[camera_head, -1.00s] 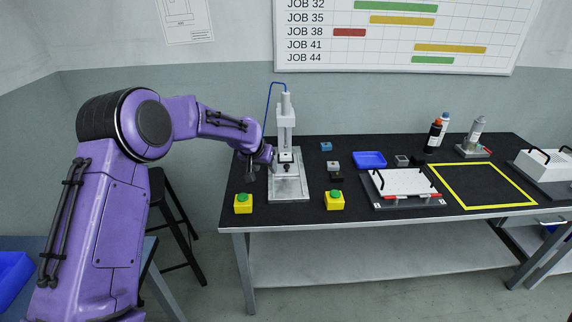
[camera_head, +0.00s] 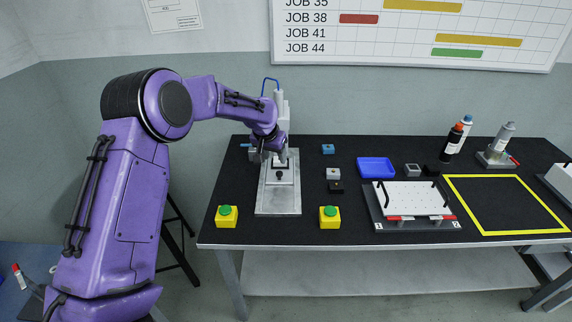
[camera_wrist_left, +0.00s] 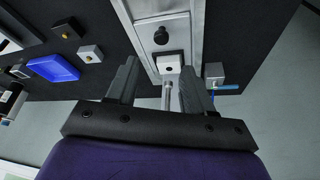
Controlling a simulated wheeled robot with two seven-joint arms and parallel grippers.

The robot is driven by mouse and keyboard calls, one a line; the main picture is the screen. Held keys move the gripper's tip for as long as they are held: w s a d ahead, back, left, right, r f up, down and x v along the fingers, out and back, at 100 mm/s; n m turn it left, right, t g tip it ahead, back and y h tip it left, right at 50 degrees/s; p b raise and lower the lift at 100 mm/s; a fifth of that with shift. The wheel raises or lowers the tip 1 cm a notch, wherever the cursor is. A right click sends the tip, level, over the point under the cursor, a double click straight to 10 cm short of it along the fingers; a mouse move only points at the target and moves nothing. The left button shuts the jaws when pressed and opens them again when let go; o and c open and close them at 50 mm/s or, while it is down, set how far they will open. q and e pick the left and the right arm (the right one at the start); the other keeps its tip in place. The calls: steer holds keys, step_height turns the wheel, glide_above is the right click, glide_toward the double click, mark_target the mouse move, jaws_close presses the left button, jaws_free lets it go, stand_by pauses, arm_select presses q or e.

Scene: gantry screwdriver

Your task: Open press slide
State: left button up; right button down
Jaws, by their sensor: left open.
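The press (camera_head: 281,112) stands upright at the left part of the black table, on a grey metal base plate (camera_head: 279,203). A black knob (camera_head: 280,175) stands on the slide plate at the press's front; it also shows in the wrist view (camera_wrist_left: 161,36). My left gripper (camera_head: 274,149) is in front of the press column, close above and behind the knob. In the wrist view its two fingers (camera_wrist_left: 162,72) are open and spread, with a pale block with a dark hole (camera_wrist_left: 168,64) between their tips. The knob lies beyond the fingertips, apart from them. My right gripper is not in view.
Two yellow boxes with green buttons stand at the front, one left (camera_head: 227,217) and one right (camera_head: 329,217) of the base. Small blocks (camera_head: 333,174), a blue tray (camera_head: 376,167) and a white plate with handles (camera_head: 411,198) are to the right. The yellow-outlined area (camera_head: 505,205) is clear.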

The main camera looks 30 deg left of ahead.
mark_target(280, 172)
arm_select(q)
steer(key=p+x, duration=0.1)
steer(key=x, duration=0.8)
steer(key=shift+s+f, duration=0.1)
steer(key=shift+f, duration=0.2)
steer(key=shift+s, duration=0.2)
steer(key=shift+r, duration=0.1)
steer(key=shift+w, duration=0.1)
jaws_close()
